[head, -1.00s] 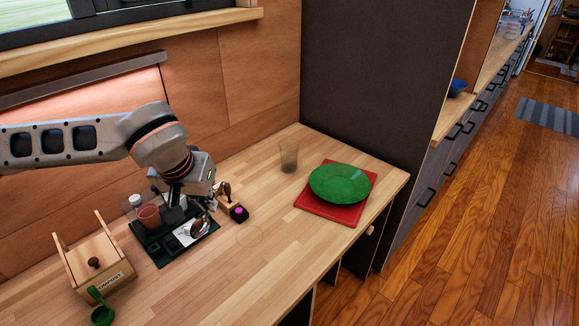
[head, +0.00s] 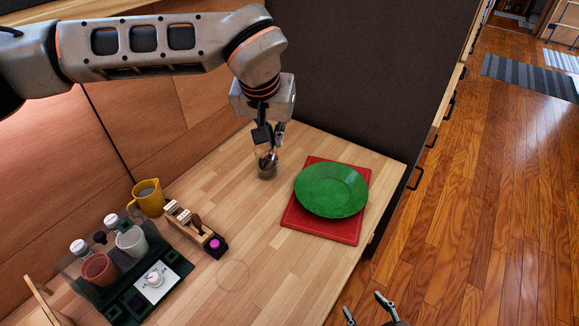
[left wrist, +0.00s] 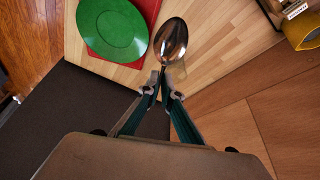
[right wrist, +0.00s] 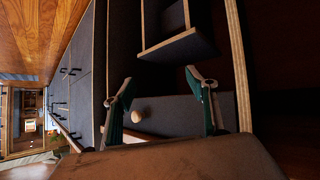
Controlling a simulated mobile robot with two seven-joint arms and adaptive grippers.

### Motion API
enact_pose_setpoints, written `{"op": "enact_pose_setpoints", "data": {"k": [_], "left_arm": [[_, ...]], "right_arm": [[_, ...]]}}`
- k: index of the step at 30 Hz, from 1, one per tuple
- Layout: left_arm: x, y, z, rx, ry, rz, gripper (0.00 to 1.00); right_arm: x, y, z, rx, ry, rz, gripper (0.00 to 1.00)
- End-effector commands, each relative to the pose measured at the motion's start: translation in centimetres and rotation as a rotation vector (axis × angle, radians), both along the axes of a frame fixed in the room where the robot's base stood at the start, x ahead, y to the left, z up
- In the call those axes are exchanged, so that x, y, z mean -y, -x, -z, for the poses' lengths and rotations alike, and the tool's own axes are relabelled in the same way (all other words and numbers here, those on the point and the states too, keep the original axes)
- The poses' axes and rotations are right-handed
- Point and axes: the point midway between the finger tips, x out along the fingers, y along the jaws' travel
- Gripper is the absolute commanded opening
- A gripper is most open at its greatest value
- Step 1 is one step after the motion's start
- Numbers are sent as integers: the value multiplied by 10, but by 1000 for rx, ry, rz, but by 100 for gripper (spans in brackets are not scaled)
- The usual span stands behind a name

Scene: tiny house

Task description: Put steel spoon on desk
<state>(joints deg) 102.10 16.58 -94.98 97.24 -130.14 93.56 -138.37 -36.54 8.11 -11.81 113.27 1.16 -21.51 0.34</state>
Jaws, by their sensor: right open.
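My left gripper (head: 270,134) is shut on the steel spoon (left wrist: 171,40), with the bowl pointing away from the fingers in the left wrist view. The fingers hide most of the handle. My right gripper (head: 372,309) is open and empty, low in front of the desk. It also shows in the right wrist view (right wrist: 161,88).
A green plate (head: 332,190) lies on a red board (head: 322,230) at the right. A yellow mug (head: 148,198), a wooden stand (head: 190,226) and a dark organizer (head: 133,290) with cups are at the left. The desk's middle is clear. A dark wall (head: 370,80) stands behind.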

Motion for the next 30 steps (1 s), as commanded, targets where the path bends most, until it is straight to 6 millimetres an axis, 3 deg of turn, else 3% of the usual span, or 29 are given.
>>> {"op": "enact_pose_setpoints", "data": {"k": [5,21,30], "left_arm": [[9,0,15,-2,-3,8,0],[8,1,140,-4,-1,5,0],[8,0,161,0,-1,6,0]], "right_arm": [[0,3,3,-6,1,-1,57],[-1,5,10,-9,5,-5,57],[0,0,6,3,6,-3,57]]}}
